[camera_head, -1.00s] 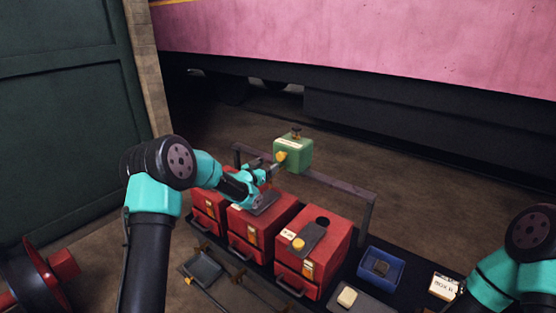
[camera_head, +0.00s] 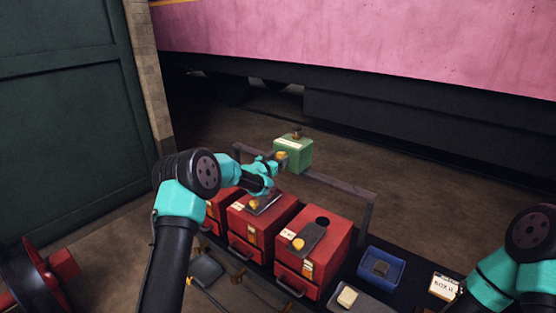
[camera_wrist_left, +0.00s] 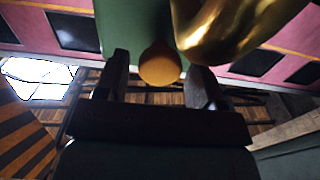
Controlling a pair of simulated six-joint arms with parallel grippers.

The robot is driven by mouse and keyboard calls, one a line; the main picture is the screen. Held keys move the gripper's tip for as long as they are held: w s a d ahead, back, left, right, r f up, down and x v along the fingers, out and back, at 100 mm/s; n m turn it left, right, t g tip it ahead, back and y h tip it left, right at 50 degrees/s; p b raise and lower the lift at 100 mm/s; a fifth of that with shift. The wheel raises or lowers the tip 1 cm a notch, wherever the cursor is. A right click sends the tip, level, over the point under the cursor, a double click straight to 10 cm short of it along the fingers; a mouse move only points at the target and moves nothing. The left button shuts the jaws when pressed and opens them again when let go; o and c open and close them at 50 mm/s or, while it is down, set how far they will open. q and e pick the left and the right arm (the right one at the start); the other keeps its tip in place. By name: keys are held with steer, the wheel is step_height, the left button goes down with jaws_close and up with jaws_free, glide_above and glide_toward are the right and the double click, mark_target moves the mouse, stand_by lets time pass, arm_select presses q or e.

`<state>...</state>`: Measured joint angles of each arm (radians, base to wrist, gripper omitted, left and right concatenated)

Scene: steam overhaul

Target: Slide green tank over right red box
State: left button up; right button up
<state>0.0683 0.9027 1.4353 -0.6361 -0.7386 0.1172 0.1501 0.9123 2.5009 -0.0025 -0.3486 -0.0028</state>
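The green tank (camera_head: 293,154) hangs on the dark rail (camera_head: 325,182) behind the red boxes, above the middle box. A yellow knob (camera_head: 281,156) sticks out of its front. My left gripper (camera_head: 274,163) is at this knob. In the left wrist view the fingers (camera_wrist_left: 160,85) stand apart with the orange-yellow knob (camera_wrist_left: 159,64) between them near the tips, the green tank (camera_wrist_left: 130,25) behind, and no clear contact shows. The right red box (camera_head: 330,245) has a dark round hole in its top and a dark plate (camera_head: 308,237) with a yellow knob beside it.
The middle red box (camera_head: 262,222) carries a dark lid plate. A blue bin (camera_head: 380,268), a white card (camera_head: 445,286) and a dark tray (camera_head: 206,268) lie around the boxes. My right forearm (camera_head: 495,275) is at the lower right. Space above the right box is free.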

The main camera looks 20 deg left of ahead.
arm_select(q)
steer(key=c, duration=1.1)
steer(key=s+d, duration=0.4)
steer(key=d, duration=0.8)
steer(key=s+d, duration=0.5)
steer(key=d, duration=0.6)
steer(key=shift+d, duration=0.4)
steer(key=shift+s, duration=0.1)
steer(key=o, duration=1.2)
steer(key=shift+d, duration=0.15)
steer(key=shift+o, duration=0.5)
steer(key=v, duration=1.7)
steer(key=shift+s+a, duration=0.15)
steer(key=shift+a, duration=0.05)
